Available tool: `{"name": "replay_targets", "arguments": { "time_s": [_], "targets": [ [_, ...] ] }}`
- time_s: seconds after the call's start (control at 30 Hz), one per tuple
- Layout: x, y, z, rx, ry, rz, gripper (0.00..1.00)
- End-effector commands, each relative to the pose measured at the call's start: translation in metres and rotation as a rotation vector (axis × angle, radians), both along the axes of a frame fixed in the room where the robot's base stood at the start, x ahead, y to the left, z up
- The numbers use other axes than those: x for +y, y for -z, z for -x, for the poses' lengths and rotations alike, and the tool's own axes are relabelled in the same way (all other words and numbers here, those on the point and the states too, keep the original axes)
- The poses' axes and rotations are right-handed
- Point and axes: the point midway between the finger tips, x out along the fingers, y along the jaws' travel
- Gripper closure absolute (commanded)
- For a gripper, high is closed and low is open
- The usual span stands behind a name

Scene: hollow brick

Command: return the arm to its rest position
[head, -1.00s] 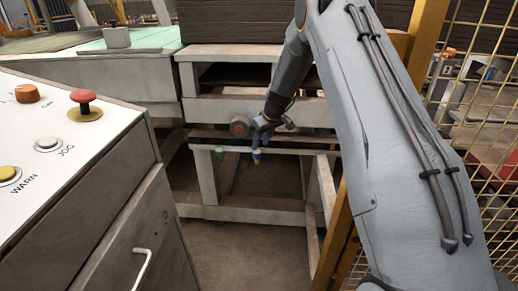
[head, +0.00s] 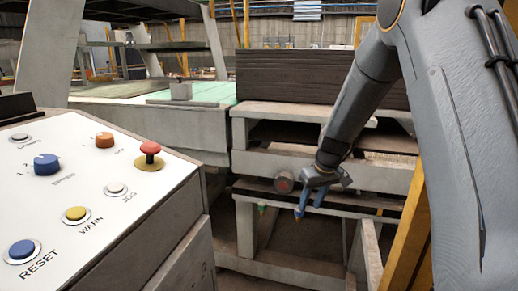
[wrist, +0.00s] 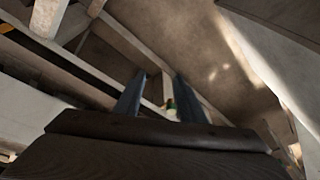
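My gripper (head: 308,203) points down at the end of my arm, in front of the grey frame (head: 240,180) in the head view. Its two bluish fingers stand apart in the wrist view (wrist: 158,98), with nothing clearly held between them. A small green and pale thing (wrist: 170,106) shows near the right finger in the wrist view. Whether it touches the finger is hard to tell. A small orange tip shows at the lower end of the fingers in the head view; what it belongs to is unclear.
A control panel (head: 100,180) with coloured buttons and a red knob (head: 150,150) stands at the left. A small green thing (head: 262,209) shows on the frame. A dark stack (head: 290,78) stands behind my arm. A yellow post (head: 408,225) is close on the right.

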Motion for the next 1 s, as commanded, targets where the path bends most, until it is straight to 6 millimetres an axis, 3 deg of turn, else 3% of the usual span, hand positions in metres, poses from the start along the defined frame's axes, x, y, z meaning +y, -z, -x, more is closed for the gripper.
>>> {"name": "replay_targets", "arguments": {
  "time_s": [0.03, 0.2, 0.4, 0.5, 0.6, 0.7, 1.0],
  "targets": [
    [0.004, -0.015, 0.029, 0.023, 0.021, 0.003, 0.64],
    [0.009, -0.042, 0.123, 0.106, 0.115, 0.019, 0.64],
    [0.01, -0.062, 0.236, 0.188, 0.218, 0.052, 0.64],
    [0.009, -0.066, 0.282, 0.219, 0.262, 0.069, 0.64],
    [0.008, -0.067, 0.314, 0.24, 0.293, 0.082, 0.64],
    [0.006, -0.067, 0.331, 0.251, 0.311, 0.089, 0.64],
    [0.006, -0.066, 0.337, 0.257, 0.318, 0.092, 0.64]
  ]
}}
